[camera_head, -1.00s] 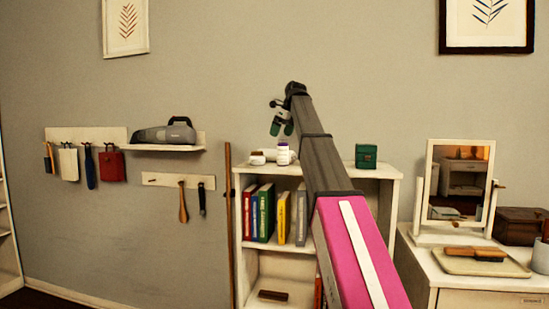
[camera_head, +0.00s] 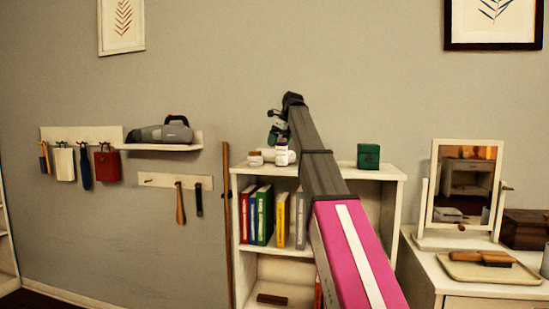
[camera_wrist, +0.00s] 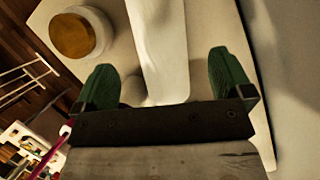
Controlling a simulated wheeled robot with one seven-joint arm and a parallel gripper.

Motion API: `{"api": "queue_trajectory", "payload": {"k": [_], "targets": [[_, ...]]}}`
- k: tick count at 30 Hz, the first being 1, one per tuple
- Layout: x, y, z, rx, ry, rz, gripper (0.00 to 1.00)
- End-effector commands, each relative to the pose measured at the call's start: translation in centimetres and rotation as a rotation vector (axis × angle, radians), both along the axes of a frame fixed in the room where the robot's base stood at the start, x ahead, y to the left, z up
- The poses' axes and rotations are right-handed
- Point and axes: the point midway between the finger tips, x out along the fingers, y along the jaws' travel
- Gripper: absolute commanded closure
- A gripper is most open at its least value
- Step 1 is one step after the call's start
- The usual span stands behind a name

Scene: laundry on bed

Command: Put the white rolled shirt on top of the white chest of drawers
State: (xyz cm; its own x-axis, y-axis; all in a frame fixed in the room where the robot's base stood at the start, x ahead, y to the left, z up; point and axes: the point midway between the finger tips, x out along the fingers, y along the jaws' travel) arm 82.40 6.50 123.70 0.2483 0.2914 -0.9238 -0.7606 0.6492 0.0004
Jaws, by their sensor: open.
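I cannot make out the white rolled shirt in either view. A white cabinet with a drawer front (camera_head: 490,303) is cut off at the lower right in the head view; it may be the chest of drawers. My gripper (camera_head: 276,131) is over the left part of the white bookshelf's top in the head view. In the wrist view its green fingers (camera_wrist: 163,64) are spread apart. A pale elongated thing (camera_wrist: 158,45) shows between and beyond them; I cannot tell what it is or whether they touch it.
The bookshelf (camera_head: 390,171) holds books, a small jar (camera_head: 255,159), a white bottle (camera_head: 281,157) and a green box (camera_head: 368,156). A mirror (camera_head: 463,187), a tray with a brush (camera_head: 490,268) and a brown box (camera_head: 524,229) crowd the cabinet top. Wall racks hang left.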

Motion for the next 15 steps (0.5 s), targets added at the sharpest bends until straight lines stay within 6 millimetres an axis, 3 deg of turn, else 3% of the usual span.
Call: {"api": "queue_trajectory", "payload": {"k": [8,15], "targets": [[0.5,0.6,-2.1,0.000,0.000,0.000,0.02],[1.3,1.6,-5.1,-0.001,0.001,0.000,0.02]]}}
